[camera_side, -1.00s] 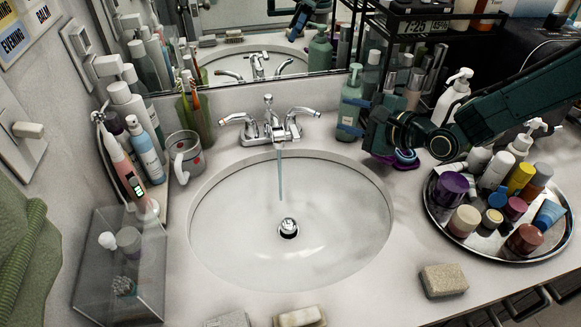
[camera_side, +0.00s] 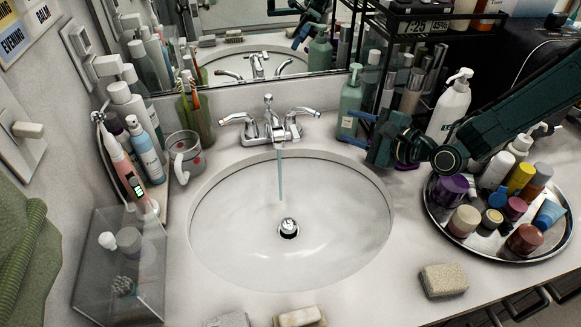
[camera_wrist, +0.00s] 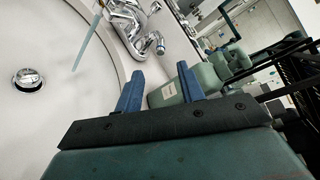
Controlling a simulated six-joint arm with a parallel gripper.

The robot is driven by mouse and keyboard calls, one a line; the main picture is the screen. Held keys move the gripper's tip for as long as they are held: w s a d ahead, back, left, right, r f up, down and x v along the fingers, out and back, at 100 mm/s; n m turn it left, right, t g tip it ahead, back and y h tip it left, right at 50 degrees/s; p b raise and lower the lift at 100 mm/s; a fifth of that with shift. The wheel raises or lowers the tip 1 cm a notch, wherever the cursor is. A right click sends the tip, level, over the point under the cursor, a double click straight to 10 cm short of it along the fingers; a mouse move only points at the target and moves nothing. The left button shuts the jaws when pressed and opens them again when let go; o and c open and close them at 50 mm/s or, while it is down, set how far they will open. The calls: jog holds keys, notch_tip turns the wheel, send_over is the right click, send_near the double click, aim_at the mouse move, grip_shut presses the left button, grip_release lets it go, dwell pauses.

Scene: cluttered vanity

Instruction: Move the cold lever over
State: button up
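The chrome faucet (camera_side: 267,130) stands behind the sink with a lever on each side, and a thin bluish stream (camera_side: 280,172) falls from its spout. The right-hand lever (camera_side: 303,112) points out to the right; in the wrist view, a lever end (camera_wrist: 160,44) with a bluish tip lies beyond my fingers. I cannot make out hot or cold marks. My gripper (camera_side: 372,150) is right of the faucet, apart from the levers, above the counter by the sink's right rim. In the wrist view, the two blue fingers of my gripper (camera_wrist: 158,82) are spread with nothing between them.
A green pump bottle (camera_side: 350,105) stands behind my gripper, close to the right finger in the wrist view. A white pump bottle (camera_side: 449,105) and a round tray (camera_side: 455,243) of jars lie to the right. The sink basin (camera_side: 250,235) is clear.

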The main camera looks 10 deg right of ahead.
aim_at(318, 115)
jog(key=shift+w, duration=0.1)
jog(key=shift+x, duration=6.8)
jog(key=shift+a+f, duration=0.1)
grip_shut()
